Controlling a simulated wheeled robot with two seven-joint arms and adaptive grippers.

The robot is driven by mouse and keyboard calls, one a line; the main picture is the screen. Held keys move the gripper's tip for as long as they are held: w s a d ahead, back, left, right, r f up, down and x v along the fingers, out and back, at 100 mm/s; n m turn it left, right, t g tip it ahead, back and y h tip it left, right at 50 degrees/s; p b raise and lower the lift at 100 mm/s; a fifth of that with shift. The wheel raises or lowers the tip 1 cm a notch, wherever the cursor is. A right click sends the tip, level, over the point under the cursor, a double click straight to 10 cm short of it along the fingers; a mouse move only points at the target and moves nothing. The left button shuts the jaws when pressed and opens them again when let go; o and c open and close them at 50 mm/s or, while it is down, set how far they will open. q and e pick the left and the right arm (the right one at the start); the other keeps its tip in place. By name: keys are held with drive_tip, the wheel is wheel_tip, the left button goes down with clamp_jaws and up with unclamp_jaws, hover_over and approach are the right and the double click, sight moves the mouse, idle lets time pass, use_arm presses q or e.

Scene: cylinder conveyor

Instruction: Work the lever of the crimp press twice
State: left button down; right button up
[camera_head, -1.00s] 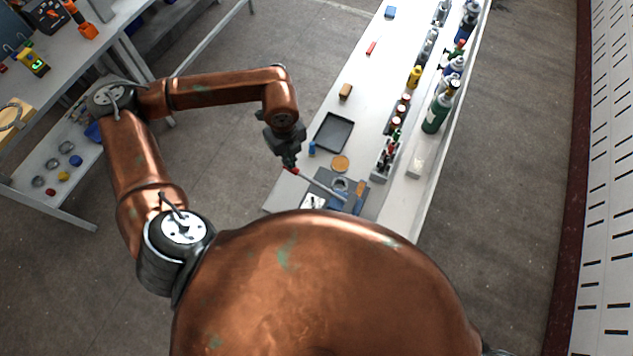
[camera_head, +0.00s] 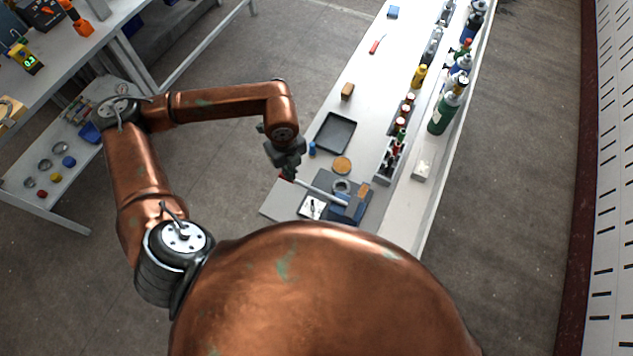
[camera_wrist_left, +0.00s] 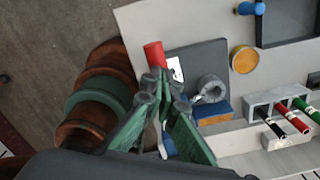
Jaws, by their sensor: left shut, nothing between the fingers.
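The crimp press stands on a dark plate at the near end of the bench; its blue base (camera_head: 345,208) shows in the head view and in the left wrist view (camera_wrist_left: 212,116). Its pale lever (camera_head: 321,190) slants from the press up and left to my left gripper (camera_head: 287,174). The lever's red grip (camera_wrist_left: 155,55) sticks out just past the fingertips in the wrist view. My left gripper (camera_wrist_left: 165,88) is shut with nothing between its fingers, close against the lever near the grip. Whether it touches the lever is unclear. My right gripper is out of view.
Beyond the press are an ochre disc (camera_head: 342,165), a small blue cylinder (camera_head: 312,149) and a dark tray (camera_head: 318,144). A grey holder (camera_head: 386,172) and several bottles line the right side. A shelved bench (camera_head: 60,211) stands left, with bare floor between.

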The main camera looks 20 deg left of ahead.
use_arm(q)
wheel_tip(320, 180, up, 11)
drive_tip(key=p, duration=0.5)
drive_tip(key=shift+p, duration=0.3)
drive_tip(key=shift+f, duration=0.1)
wheel_tip(320, 180, down, 11)
drive_tip(key=b, duration=0.9)
wheel_tip(320, 180, up, 11)
drive_tip(key=p, duration=0.6)
idle(0.4)
